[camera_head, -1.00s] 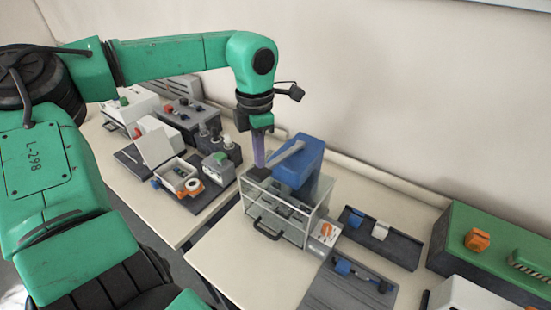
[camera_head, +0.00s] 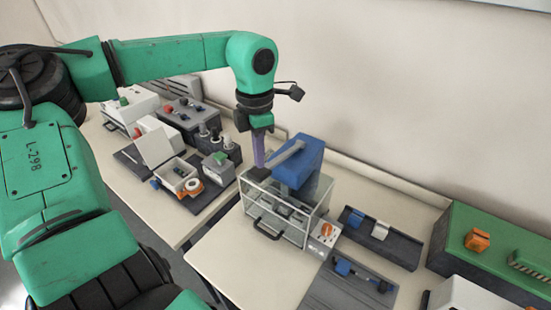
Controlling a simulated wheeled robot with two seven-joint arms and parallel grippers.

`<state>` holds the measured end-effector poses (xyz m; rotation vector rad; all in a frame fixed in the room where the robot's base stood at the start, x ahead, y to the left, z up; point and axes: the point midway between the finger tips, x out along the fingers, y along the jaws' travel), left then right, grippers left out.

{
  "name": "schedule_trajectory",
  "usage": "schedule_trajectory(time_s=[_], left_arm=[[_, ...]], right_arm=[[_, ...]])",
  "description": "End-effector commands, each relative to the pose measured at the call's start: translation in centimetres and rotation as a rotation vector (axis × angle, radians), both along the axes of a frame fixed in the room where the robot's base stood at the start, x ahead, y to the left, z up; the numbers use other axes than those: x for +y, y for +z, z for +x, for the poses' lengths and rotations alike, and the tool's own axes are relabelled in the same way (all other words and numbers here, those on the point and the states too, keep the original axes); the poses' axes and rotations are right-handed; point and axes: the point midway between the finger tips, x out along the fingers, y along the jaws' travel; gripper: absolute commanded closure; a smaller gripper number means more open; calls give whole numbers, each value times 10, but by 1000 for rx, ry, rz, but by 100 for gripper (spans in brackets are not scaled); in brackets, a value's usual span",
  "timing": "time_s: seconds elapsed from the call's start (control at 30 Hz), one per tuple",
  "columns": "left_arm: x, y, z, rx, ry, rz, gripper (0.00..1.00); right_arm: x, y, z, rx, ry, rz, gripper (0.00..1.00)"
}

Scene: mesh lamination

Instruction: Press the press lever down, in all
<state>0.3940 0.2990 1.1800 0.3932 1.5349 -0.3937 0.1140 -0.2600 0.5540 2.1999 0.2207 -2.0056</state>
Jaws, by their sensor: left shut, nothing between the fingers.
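The press has a blue head (camera_head: 299,168) above a clear-walled box with a black front handle. Its grey lever (camera_head: 285,155) slants from the blue head toward the lower left and ends in a dark grip (camera_head: 258,173). My left gripper (camera_head: 258,162) hangs straight down from my green arm, its purple fingers shut with nothing between them. The fingertips are at the dark lever end, just above or behind it; I cannot tell whether they touch. My right gripper is out of view.
A small panel with an orange switch (camera_head: 325,233) stands at the press's right. Dark trays with blue tools (camera_head: 378,238) lie farther right, beside a green case (camera_head: 490,250). A second table at left holds trays and boxes. The front tabletop (camera_head: 235,262) is clear.

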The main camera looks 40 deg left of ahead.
Motion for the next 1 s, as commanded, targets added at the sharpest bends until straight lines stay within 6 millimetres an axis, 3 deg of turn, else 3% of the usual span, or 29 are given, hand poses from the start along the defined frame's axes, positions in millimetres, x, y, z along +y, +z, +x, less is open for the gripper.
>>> schedule_trajectory(time_s=[0.37, 0.47, 1.0], left_arm=[[0, -28, 0, 0, 0, 1, 100], [0, -24, 0, -1, 0, 0, 100], [0, -51, 0, 0, 0, 1, 100]], right_arm=[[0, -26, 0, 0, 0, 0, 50], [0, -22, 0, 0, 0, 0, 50], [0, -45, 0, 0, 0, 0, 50]])
